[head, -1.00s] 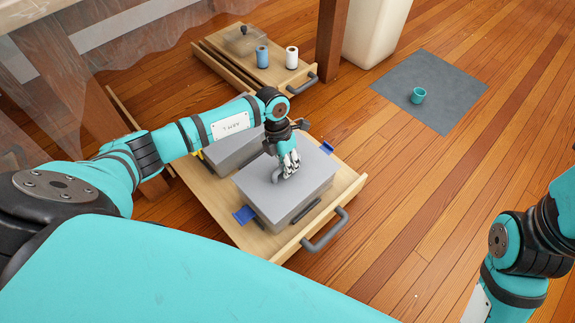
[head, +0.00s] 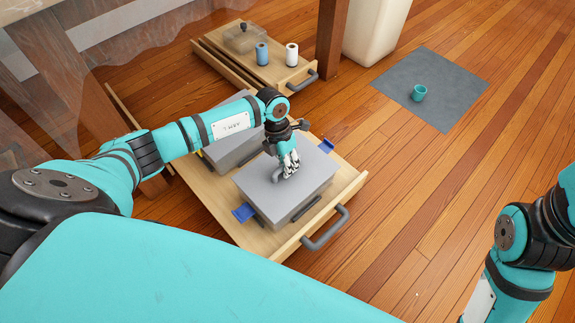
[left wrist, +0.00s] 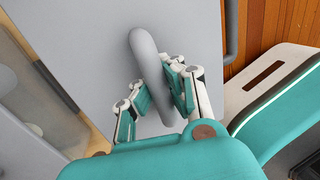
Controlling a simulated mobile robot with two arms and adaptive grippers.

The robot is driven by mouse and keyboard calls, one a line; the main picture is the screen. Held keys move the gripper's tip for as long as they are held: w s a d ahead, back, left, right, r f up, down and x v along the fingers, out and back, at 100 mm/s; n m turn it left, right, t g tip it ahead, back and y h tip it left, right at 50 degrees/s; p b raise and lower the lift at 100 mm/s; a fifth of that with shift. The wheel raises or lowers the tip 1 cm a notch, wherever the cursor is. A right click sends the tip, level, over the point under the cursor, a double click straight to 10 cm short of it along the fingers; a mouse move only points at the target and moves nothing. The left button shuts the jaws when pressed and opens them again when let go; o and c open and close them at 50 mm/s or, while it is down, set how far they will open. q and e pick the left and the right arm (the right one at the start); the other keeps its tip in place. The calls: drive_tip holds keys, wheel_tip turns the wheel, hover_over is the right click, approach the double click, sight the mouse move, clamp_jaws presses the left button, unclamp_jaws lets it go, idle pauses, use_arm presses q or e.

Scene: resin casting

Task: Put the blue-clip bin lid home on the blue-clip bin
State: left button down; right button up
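The blue-clip bin (head: 291,219) is a grey box in an open wooden drawer, with blue clips (head: 243,212) sticking outward at two opposite sides. The grey blue-clip bin lid (head: 255,182) lies flat over its top; I cannot tell whether its rim is fully seated. My left gripper (head: 287,172) is on the lid's handle from above. In the left wrist view, my left gripper's fingers (left wrist: 156,92) close in on both sides of the curved grey handle (left wrist: 146,58) on the lid (left wrist: 85,45). My right gripper is out of view; only its arm shows at the right.
A second grey bin (head: 232,150) stands behind in the same drawer (head: 200,200), partly hidden by my left arm. Another open drawer (head: 270,73) holds a clear-covered box, a blue roll and a white roll (head: 292,55). A teal cup (head: 419,93) stands on a grey mat (head: 455,85).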

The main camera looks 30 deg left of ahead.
use_arm(q)
drive_tip(key=c, duration=1.4)
unclamp_jaws()
drive_tip(key=shift+r, duration=0.1)
drive_tip(key=shift+a+r, duration=0.15)
drive_tip(key=shift+r, duration=0.15)
drive_tip(key=v, duration=1.1)
